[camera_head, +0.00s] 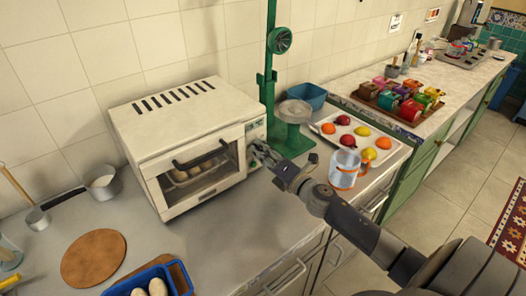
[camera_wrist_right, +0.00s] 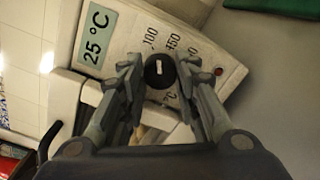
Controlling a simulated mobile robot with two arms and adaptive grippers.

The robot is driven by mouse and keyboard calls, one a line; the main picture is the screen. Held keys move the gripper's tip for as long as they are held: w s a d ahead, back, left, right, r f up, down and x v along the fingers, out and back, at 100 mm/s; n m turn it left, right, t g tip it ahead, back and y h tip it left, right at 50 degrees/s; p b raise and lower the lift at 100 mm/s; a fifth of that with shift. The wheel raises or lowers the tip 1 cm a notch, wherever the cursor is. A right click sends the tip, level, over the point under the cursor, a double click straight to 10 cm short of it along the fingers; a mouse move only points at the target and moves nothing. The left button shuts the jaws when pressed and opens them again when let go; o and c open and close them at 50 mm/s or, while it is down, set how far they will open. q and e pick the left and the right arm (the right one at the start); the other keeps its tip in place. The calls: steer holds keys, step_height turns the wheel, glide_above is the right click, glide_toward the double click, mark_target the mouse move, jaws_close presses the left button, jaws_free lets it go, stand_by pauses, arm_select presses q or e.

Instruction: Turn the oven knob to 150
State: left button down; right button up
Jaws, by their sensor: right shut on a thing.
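The white oven (camera_head: 190,145) stands on the counter with its glass door shut and pale round items inside. Its control panel also shows in the right wrist view, with a display (camera_wrist_right: 97,33) reading 25 °C. The black knob (camera_wrist_right: 159,71) has a white mark, with printed numbers beside it, among them 100. My right gripper (camera_head: 262,152) is at the panel on the oven's right front. In the right wrist view its two fingers (camera_wrist_right: 159,78) are on both sides of the knob, shut on it. My left gripper is not in view.
A green stand with a metal bowl (camera_head: 294,110) is close to the oven's right side. A fruit tray (camera_head: 325,128) and a glass mug (camera_head: 344,169) are further right. A round board (camera_head: 93,257) and blue tray (camera_head: 145,276) lie in front at left.

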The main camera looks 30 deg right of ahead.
steer(key=m+p, duration=0.1)
steer(key=m, duration=0.4)
steer(key=shift+m+p, duration=0.3)
steer(key=shift+p, duration=0.05)
stand_by(0.4)
steer(key=o, duration=1.1)
steer(key=shift+d, duration=0.1)
steer(key=shift+s+f, duration=0.1)
steer(key=shift+s, duration=0.4)
steer(key=s, duration=1.1)
steer(key=shift+d, duration=0.45)
